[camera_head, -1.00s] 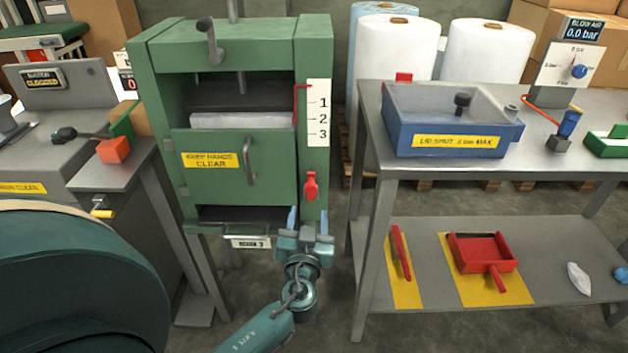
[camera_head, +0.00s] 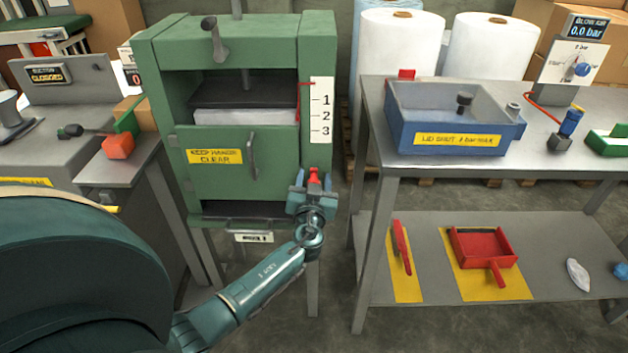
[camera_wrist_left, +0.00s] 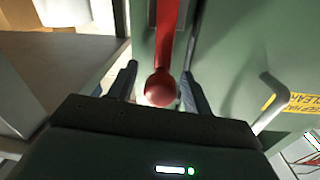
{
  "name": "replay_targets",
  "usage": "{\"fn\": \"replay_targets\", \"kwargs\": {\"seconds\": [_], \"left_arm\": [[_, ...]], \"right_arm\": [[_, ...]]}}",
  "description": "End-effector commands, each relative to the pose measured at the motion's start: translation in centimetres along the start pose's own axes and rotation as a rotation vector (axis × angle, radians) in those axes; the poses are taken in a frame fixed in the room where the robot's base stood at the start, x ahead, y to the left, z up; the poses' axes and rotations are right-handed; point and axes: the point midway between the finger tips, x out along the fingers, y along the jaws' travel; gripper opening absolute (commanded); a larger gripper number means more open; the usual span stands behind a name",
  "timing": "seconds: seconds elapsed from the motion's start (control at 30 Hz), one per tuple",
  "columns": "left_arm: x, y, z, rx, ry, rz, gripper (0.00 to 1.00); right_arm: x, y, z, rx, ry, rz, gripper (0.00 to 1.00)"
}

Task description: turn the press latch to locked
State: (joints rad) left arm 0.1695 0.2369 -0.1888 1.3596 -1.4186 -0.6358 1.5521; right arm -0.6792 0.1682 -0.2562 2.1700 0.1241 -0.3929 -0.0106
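The red press latch (camera_head: 314,176) is on the right front post of the green press (camera_head: 160,110), beside the door. Its handle hangs down and ends in a round red knob, clear in the left wrist view (camera_wrist_left: 160,88). My left gripper (camera_head: 312,188) is at the latch, with its fingers (camera_wrist_left: 158,85) open on either side of the knob. A gap shows between knob and fingers, clearer on the left side. The press door (camera_head: 215,175) with its grey handle looks closed. My right gripper is not in view.
A grey bench (camera_head: 365,115) stands to the right with a blue tray (camera_head: 400,135) on top. Its lower shelf holds a red dustpan (camera_head: 482,247). A grey machine (camera_head: 60,90) is on the left. Floor between press and bench is clear.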

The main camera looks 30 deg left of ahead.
Motion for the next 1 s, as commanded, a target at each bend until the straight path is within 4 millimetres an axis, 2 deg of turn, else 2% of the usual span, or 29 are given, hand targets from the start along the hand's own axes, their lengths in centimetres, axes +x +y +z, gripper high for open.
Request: {"fn": "replay_targets", "kwargs": {"seconds": [0.07, 0.6, 1.0], "left_arm": [[-0.02, -0.01, 0.0, 0.001, 0.0, 0.0, 0.44], [-0.05, 0.01, 0.01, 0.001, 0.0, 0.001, 0.0], [0.41, -0.05, 0.29, -0.018, 0.002, 0.001, 0.0]], "right_arm": [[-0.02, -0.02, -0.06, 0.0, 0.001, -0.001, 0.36], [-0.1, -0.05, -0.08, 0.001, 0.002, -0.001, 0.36], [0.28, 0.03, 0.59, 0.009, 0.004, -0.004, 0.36]]}}
